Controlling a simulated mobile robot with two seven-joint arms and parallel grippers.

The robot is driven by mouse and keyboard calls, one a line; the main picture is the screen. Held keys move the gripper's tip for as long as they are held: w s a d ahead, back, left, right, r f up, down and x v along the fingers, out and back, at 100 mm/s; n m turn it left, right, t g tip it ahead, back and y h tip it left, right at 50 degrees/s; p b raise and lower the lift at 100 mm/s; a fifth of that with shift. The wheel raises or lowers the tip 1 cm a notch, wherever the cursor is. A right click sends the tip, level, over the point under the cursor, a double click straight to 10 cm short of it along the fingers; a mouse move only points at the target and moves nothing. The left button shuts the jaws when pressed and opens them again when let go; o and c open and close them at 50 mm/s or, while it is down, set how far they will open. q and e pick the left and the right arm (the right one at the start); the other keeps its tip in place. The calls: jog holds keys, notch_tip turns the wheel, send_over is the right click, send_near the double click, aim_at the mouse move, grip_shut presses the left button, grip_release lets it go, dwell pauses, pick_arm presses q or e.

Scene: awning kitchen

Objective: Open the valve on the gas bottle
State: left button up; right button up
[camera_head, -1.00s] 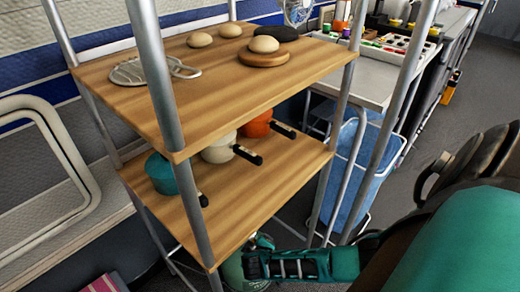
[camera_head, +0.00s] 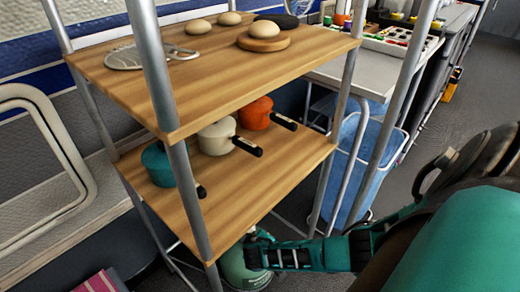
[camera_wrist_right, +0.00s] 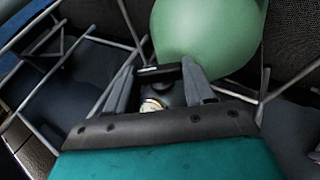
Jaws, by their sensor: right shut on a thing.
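The pale green gas bottle (camera_head: 238,272) stands low beneath the wooden shelf rack, mostly hidden by the shelf and my right arm. Its rounded body (camera_wrist_right: 210,32) fills the top middle of the right wrist view. My right gripper (camera_head: 255,250) is at the top of the bottle. In the right wrist view its two fingers (camera_wrist_right: 165,78) are shut on the dark valve handle (camera_wrist_right: 160,71) beside the bottle. A brass-coloured fitting (camera_wrist_right: 152,105) shows between the fingers. How far the valve is turned cannot be told. My left gripper is out of view.
The two-tier wooden rack (camera_head: 215,85) with metal posts stands close to my right arm. Pots (camera_head: 217,135) sit on its lower shelf. A blue bin (camera_head: 350,175) stands behind the arm. Thin metal bars (camera_wrist_right: 55,50) surround the bottle. Floor to the right is clear.

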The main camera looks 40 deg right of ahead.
jog(key=c, duration=0.4)
jog(key=shift+a+f+h, duration=0.15)
jog(key=shift+f+h, duration=0.05)
jog(key=shift+h, duration=0.5)
jog(key=shift+a+n+t+h, duration=0.1)
jog(key=shift+n+t+h, duration=0.35)
jog(key=shift+h, duration=0.75)
jog(key=shift+s, duration=0.1)
jog(key=o, duration=1)
jog(key=shift+y, duration=0.3)
